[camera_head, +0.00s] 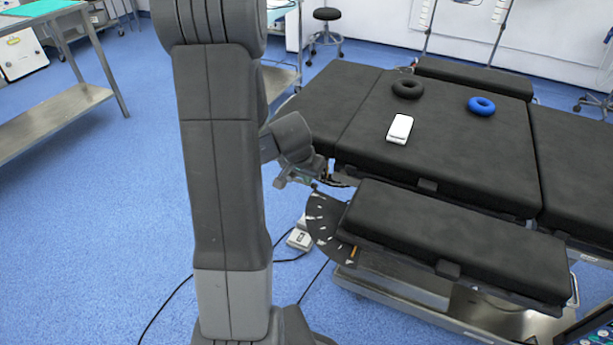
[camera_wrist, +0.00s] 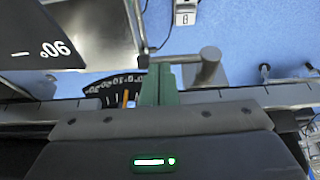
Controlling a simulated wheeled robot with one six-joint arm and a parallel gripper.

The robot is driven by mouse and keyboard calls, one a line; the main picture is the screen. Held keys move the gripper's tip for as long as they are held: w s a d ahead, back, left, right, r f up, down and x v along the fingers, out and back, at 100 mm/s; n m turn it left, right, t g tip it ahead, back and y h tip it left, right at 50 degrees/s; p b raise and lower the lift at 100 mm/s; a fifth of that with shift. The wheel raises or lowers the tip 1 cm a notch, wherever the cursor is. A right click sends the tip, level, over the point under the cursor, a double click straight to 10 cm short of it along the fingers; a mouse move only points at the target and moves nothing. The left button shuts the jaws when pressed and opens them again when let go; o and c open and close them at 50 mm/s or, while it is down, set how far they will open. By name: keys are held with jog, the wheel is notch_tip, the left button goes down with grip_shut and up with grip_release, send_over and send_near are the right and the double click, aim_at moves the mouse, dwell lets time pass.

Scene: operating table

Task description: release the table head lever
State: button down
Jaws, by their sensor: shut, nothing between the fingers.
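My gripper (camera_wrist: 161,84) shows in the wrist view as two green fingers pressed together, with nothing between them. A grey metal bar with a rounded cylindrical end (camera_wrist: 210,64), which looks like the lever, is just right of the fingertips. The fingers overlap the bar's left part in the picture; I cannot tell whether they touch it. In the head view my wrist is at the near left edge of the operating table (camera_head: 430,130), and the lever cannot be made out there.
A black angle scale (camera_wrist: 112,90) with an orange pointer is left of my fingers. A padded arm board (camera_head: 450,235) lies along the table's near side. A white device (camera_head: 400,129), a black ring (camera_head: 407,88) and a blue ring (camera_head: 482,105) rest on the table. Blue floor at left is open.

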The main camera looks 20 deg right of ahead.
jog(key=shift+s+d+f+b, duration=0.2)
jog(key=shift+f+b, duration=0.45)
jog(key=shift+b, duration=0.55)
jog(key=shift+s+d+f+b, duration=0.2)
jog(key=shift+f+b, duration=0.45)
jog(key=shift+b, duration=0.55)
jog(key=shift+r, duration=0.2)
jog(key=shift+r+p, duration=0.55)
jog(key=shift+r, duration=0.1)
jog(key=shift+r, duration=0.1)
jog(key=s+r+p, duration=0.5)
jog(key=s+r, duration=0.1)
jog(key=r, duration=0.6)
jog(key=shift+a+r, duration=0.2)
jog(key=shift+a, duration=0.25)
jog(key=shift+w+f, duration=0.1)
